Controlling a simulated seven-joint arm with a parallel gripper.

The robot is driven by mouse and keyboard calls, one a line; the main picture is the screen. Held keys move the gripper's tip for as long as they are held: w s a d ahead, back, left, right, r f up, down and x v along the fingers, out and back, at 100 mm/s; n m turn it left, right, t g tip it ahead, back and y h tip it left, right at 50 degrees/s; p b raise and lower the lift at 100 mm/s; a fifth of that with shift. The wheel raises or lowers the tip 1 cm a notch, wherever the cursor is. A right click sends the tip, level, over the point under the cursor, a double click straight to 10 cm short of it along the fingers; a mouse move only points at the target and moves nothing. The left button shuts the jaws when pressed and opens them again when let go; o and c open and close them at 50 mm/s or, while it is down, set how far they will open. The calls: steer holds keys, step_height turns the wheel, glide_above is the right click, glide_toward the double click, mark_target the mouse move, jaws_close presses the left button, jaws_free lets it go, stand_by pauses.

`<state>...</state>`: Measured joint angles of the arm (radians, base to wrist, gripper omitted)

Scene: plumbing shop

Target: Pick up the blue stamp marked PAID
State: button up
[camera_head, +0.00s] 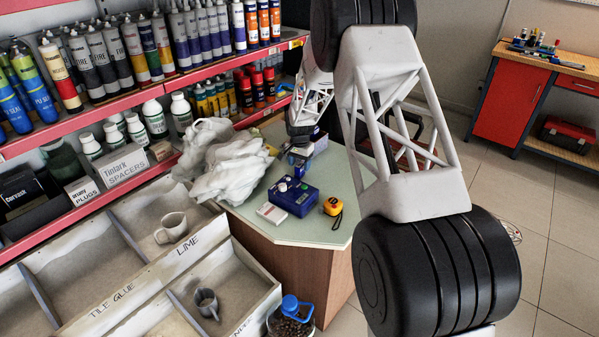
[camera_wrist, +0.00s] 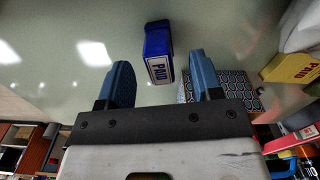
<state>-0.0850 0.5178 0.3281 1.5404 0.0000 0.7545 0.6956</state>
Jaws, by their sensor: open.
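The blue stamp (camera_wrist: 157,40) with a white label reading PAID (camera_wrist: 159,69) is on the pale green counter top in the wrist view. It lies just beyond and between the two blue fingers of my gripper (camera_wrist: 163,78), a bit nearer the middle than either finger. The fingers are apart with nothing between their tips, and I see no contact with the stamp. In the head view my gripper (camera_head: 298,160) is small, low over the back part of the counter (camera_head: 325,172).
A yellow lettered object (camera_wrist: 292,67) and a dark patterned piece (camera_wrist: 237,84) lie right of the stamp. Shelves stand left.

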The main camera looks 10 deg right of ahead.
mark_target(300, 165)
steer(key=shift+f, duration=1.8)
steer(key=c, duration=1)
steer(key=shift+r, duration=5)
